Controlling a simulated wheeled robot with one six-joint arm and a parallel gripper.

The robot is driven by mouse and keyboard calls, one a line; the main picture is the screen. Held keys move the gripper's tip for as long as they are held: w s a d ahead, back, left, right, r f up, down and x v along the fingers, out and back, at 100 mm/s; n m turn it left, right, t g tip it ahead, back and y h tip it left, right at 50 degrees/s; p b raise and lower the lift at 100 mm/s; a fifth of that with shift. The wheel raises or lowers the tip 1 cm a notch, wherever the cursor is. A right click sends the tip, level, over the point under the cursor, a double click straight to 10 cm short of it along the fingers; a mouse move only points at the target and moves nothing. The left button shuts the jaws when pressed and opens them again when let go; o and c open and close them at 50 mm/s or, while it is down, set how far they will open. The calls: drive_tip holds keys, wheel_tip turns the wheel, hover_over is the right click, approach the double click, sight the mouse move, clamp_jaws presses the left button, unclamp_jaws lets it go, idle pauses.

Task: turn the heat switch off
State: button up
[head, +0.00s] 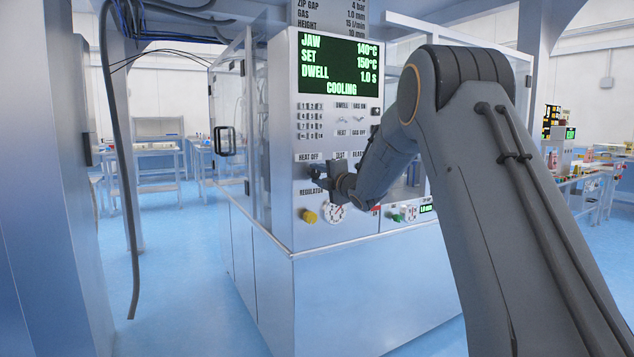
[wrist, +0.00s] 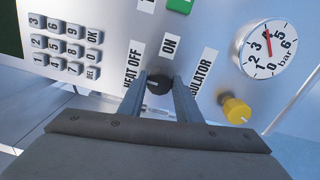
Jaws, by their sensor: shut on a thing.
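The heat switch is a round black knob (wrist: 158,84) on the machine's front panel, between the labels HEAT OFF and ON. My gripper (wrist: 160,92) is shut on the knob, with one finger on each side of it in the wrist view. A small light mark shows on the knob's face, but its exact direction is hard to read. In the head view my gripper (head: 322,174) is at the panel below the HEAT OFF label, and it hides most of the switch. The green display (head: 340,64) reads JAW 140°C, SET 150°C, DWELL 1.0 s and COOLING.
A yellow regulator knob (wrist: 236,110) and a round bar gauge (wrist: 268,48) sit close to the right of the switch in the wrist view. A keypad (wrist: 65,45) is to the left. A clear door with a black handle (head: 224,141) stands left of the panel.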

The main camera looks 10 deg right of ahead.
idle(0.3)
drive_tip(key=o, duration=1.1)
drive_tip(key=shift+c, duration=0.2)
drive_tip(key=v, duration=0.8)
drive_tip(key=shift+a, duration=0.1)
